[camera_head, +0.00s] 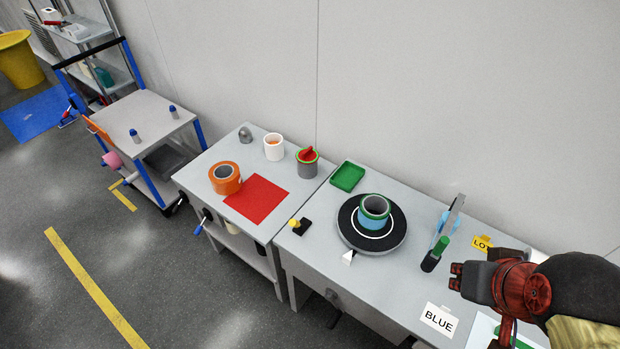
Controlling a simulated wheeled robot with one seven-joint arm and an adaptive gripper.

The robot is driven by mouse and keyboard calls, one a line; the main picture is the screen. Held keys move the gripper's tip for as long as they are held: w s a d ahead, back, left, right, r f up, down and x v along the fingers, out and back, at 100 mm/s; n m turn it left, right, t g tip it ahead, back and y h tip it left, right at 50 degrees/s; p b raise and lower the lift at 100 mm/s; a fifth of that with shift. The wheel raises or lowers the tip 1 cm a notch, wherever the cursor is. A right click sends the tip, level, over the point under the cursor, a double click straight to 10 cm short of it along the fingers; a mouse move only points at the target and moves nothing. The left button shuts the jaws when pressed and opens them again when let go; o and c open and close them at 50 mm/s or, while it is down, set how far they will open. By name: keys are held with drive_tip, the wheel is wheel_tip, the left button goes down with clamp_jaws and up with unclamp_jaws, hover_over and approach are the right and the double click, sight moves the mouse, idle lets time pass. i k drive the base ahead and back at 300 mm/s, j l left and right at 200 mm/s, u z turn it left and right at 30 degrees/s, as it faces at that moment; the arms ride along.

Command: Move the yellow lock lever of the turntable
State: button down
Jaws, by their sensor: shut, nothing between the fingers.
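The turntable (350,228) is a black disc with a thin white ring, on the right-hand grey table. A green-rimmed, blue ring-like cup (374,212) stands on it. A white pointer (348,257) sits at its front edge. The yellow lock lever (293,223) shows as a small yellow knob beside a black block (304,227), at the table's left end, left of the turntable and apart from it. My gripper (455,276) is at the right, above the table, pointing left. It is shut and empty, well away from the lever.
A green tray (347,177) lies behind the turntable. A green-and-black object (435,254) stands between turntable and gripper, near an upright grey plate (450,218). A BLUE card (438,320) lies in front. The left table holds orange tape (225,178) and a red sheet (256,200).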

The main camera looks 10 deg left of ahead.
sight(296, 223)
drive_tip(key=i+j+u, duration=0.2)
drive_tip(key=u, duration=0.15)
drive_tip(key=i+j+u, duration=0.2)
drive_tip(key=u, duration=0.15)
drive_tip(key=i+j+u, duration=0.1)
drive_tip(key=i+u, duration=0.25)
drive_tip(key=k, duration=0.05)
